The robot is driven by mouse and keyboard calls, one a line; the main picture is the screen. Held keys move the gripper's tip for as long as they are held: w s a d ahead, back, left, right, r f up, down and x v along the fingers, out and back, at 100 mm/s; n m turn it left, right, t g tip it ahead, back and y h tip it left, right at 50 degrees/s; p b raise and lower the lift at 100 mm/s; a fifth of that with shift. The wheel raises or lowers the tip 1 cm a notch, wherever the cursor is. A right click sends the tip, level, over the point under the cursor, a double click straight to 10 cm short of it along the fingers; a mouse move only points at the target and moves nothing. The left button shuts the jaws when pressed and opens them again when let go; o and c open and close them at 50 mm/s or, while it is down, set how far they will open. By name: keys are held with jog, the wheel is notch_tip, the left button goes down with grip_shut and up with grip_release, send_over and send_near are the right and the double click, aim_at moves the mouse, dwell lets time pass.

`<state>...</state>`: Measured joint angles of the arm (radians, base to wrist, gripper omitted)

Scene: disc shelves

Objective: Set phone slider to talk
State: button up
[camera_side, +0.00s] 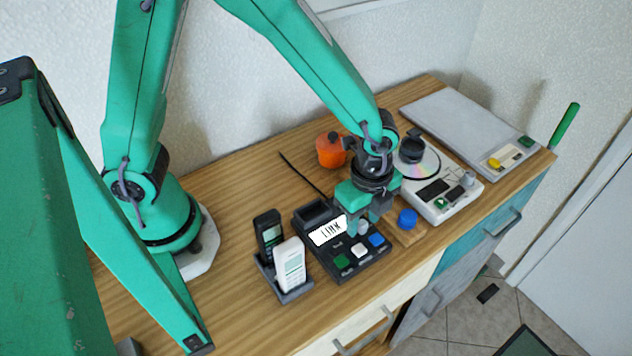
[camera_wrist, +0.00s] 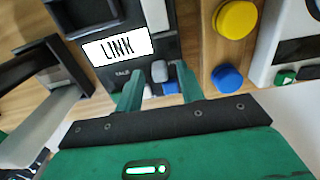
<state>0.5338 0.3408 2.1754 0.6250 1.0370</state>
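The black phone base (camera_side: 318,254) with a white LINK label sits on the wooden top; the label also shows in the wrist view (camera_wrist: 118,47). Its grey slider knob (camera_wrist: 160,71) stands upright beside small lettering that seems to read TALK. My gripper (camera_wrist: 159,86) is open, with one green finger on each side of the knob; contact cannot be told. In the side view my gripper (camera_side: 361,226) is low over the base's right part. Green (camera_side: 342,261), white (camera_side: 358,250) and blue (camera_side: 376,240) buttons line the front.
Two handsets, black (camera_side: 268,232) and white (camera_side: 290,265), stand in a cradle to the left. A blue knob (camera_side: 407,219) is close on the right, with a disc player (camera_side: 440,193) beyond. An orange pot (camera_side: 330,150) stands behind.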

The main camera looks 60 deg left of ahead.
aim_at(346, 240)
jog(key=shift+f, duration=0.1)
grip_shut()
jog(key=shift+s, duration=1.9)
grip_release()
jog(key=shift+w, duration=0.1)
